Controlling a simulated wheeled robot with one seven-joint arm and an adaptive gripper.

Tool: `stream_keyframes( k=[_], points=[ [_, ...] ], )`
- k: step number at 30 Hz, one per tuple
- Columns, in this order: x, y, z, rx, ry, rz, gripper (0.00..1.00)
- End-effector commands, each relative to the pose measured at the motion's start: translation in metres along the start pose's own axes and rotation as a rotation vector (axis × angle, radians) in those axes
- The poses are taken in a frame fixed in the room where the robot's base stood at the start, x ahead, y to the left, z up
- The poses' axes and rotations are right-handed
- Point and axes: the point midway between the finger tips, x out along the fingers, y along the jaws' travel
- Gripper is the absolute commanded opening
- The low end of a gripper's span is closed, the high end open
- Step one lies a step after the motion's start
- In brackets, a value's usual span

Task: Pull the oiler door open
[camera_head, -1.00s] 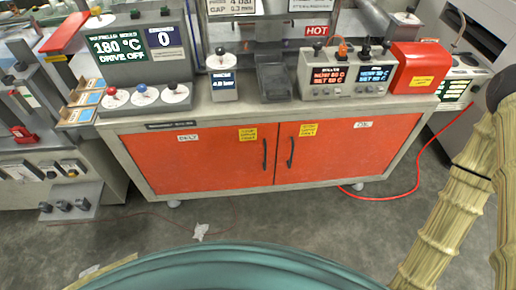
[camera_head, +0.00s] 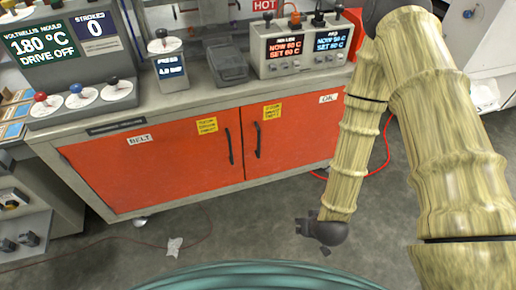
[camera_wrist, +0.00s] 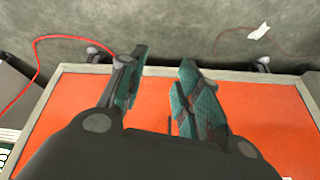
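The orange cabinet has two doors. The right door (camera_head: 293,135) bears a white label, read as "OIL" in the earlier frame and unclear now. Its dark upright handle (camera_head: 257,140) is near its left edge, close to the left door's handle (camera_head: 229,146). Both doors look shut. In the wrist view my gripper (camera_wrist: 163,80) is open, its two green-padded fingers apart in front of the orange front. A thin dark piece shows between the finger bases; I cannot tell whether it is a handle. In the head view my arm's dark end hangs below the right door, its fingers not clear.
The grey worktop (camera_head: 195,98) carries control boxes and dials. A red hose (camera_head: 385,150) lies on the floor at the right. A white scrap (camera_head: 174,246) lies on the floor in front of the left door (camera_head: 150,168). The floor before the cabinet is mostly clear.

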Motion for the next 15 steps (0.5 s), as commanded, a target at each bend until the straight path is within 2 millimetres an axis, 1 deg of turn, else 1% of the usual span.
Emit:
stream_keyframes(
  k=[1,3,9,15],
  points=[
    [0.021,-0.004,-0.006,-0.005,0.041,-0.006,0.33],
    [0.034,-0.012,-0.022,-0.017,0.097,-0.013,0.33],
    [0.064,-0.032,-0.063,-0.042,0.253,-0.030,0.33],
    [0.086,-0.051,-0.103,-0.062,0.410,-0.038,0.33]
  ],
)
